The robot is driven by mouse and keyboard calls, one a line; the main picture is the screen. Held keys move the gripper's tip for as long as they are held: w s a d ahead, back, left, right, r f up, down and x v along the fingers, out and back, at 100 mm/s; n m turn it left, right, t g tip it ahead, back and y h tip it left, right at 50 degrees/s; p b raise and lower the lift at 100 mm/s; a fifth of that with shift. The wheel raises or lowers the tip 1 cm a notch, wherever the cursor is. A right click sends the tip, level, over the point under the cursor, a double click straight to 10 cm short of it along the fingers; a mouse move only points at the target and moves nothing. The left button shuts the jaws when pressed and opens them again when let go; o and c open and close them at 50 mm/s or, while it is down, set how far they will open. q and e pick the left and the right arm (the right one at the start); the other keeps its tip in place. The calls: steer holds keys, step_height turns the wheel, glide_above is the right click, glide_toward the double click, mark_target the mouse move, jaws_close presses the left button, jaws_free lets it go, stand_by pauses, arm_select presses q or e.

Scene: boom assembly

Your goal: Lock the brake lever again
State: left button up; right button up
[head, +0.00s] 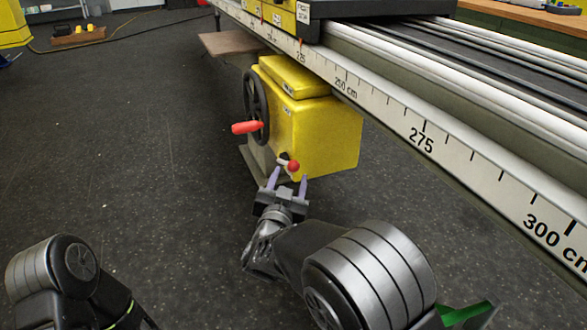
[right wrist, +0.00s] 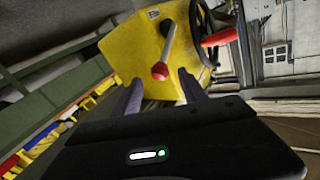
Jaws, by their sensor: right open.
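The brake lever is a short lever with a red ball knob (head: 293,166) on the front of the yellow housing (head: 325,135). In the right wrist view its metal rod runs from a dark pivot down to the red knob (right wrist: 160,71). My right gripper (head: 288,184) is open, with purple fingers pointing at the lever. In the right wrist view the knob lies between and beyond the two fingertips (right wrist: 160,80), apparently not gripped. A black handwheel (head: 256,106) with a red handle (head: 246,127) is on the same housing. My left gripper is not in view; only part of my left arm shows.
A long beam with a centimetre scale (head: 422,139) runs above and right of the housing. A green bench (head: 520,33) stands behind it. The dark floor (head: 130,150) to the left is mostly clear, with a small wooden tray (head: 77,36) far back.

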mark_target(293, 171)
steer(key=b+x, duration=0.1)
steer(key=x, duration=0.4)
steer(key=shift+f+b, duration=0.15)
steer(key=shift+b, duration=0.2)
steer(key=shift+w+d, duration=0.1)
steer(key=shift+w, duration=0.25)
steer(key=shift+c, duration=0.4)
jaws_close()
stand_by(0.3)
